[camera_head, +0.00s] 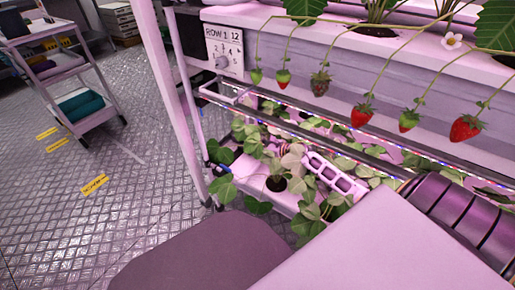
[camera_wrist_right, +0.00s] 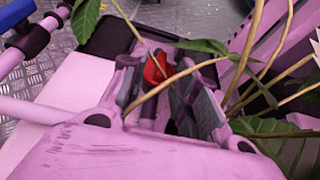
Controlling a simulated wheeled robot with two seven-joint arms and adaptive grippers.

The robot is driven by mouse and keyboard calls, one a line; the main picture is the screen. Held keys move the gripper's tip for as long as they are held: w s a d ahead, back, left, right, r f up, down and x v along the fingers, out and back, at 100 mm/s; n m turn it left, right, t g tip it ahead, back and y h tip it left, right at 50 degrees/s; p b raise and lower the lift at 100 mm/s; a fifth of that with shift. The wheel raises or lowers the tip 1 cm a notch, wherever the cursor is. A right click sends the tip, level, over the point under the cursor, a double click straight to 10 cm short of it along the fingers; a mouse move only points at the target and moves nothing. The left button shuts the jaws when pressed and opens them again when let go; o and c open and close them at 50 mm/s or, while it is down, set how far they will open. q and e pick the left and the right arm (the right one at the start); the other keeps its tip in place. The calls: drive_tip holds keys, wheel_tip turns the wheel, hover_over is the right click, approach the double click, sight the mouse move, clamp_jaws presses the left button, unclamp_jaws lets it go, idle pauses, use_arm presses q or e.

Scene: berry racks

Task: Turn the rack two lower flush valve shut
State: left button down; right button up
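In the right wrist view, a blue part (camera_wrist_right: 22,38) sits by a dark fitting on a pinkish pipe at the upper left; I cannot tell for sure whether it is the flush valve. In the head view, a small blue part (camera_head: 213,149) shows low by the rack post, partly behind leaves; its handle position is too small to read. My right gripper (camera_wrist_right: 165,85) is open in its wrist view, fingers apart, with a red strawberry (camera_wrist_right: 157,68) and stems in line with the gap. I cannot tell whether they touch. My left gripper is not in view.
The rack's upper trough (camera_head: 300,40) has several hanging strawberries (camera_head: 363,116) along its front. Leafy plants (camera_head: 275,165) fill the lower level. A cart (camera_head: 62,75) stands left; the floor (camera_head: 140,150) between is clear.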

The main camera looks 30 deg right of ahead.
drive_tip(key=shift+s+r, duration=0.1)
drive_tip(key=shift+r, duration=0.05)
clamp_jaws()
drive_tip(key=shift+r+p, duration=0.15)
drive_tip(key=shift+p, duration=0.2)
